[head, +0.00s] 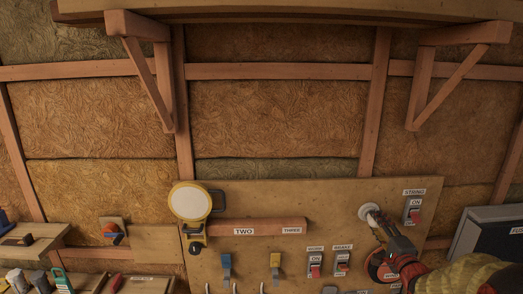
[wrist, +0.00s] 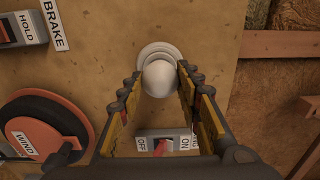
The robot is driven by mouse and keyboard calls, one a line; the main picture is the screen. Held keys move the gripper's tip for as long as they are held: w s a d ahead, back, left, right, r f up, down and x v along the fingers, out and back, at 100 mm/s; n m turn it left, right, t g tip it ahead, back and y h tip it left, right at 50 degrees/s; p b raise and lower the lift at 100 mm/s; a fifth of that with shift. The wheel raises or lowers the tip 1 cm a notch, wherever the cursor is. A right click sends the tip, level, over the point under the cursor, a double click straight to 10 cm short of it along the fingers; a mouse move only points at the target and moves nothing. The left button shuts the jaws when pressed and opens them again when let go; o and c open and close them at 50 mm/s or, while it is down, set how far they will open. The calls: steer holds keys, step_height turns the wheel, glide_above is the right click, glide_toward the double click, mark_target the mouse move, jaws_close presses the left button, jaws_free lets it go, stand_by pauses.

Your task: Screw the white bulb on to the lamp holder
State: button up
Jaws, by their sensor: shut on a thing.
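The white bulb (wrist: 160,80) sits between the two fingertips of my gripper (wrist: 160,72), which is shut on it. The round white lamp holder (wrist: 148,50) is on the wooden board right behind the bulb. The bulb is in line with it, and its base is hidden, so I cannot tell how far it is seated. In the head view my gripper (head: 383,225) reaches up from the lower right to the lamp holder (head: 368,209) at the board's right side. The bulb is hard to make out there.
A red-and-black wind dial (wrist: 42,130) and a BRAKE switch (wrist: 25,28) are close by on the board. An ON/OFF switch (wrist: 163,143) lies below the fingers in the wrist view. The STRING switch (head: 413,212) is right of the holder. A round yellow-rimmed lamp (head: 190,201) stands left.

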steer(key=shift+r+m+p, duration=0.2)
steer(key=shift+m+p, duration=0.8)
steer(key=shift+p, duration=0.15)
steer(key=shift+w+m+p, duration=0.1)
steer(key=shift+m+p, duration=1.75)
steer(key=shift+m, duration=0.15)
steer(key=o, duration=0.8)
steer(key=shift+f, duration=0.15)
steer(key=shift+o, duration=0.4)
steer(key=s, duration=1.2)
steer(key=shift+d, duration=0.2)
steer(key=shift+f, duration=0.1)
steer(key=shift+c, duration=0.4)
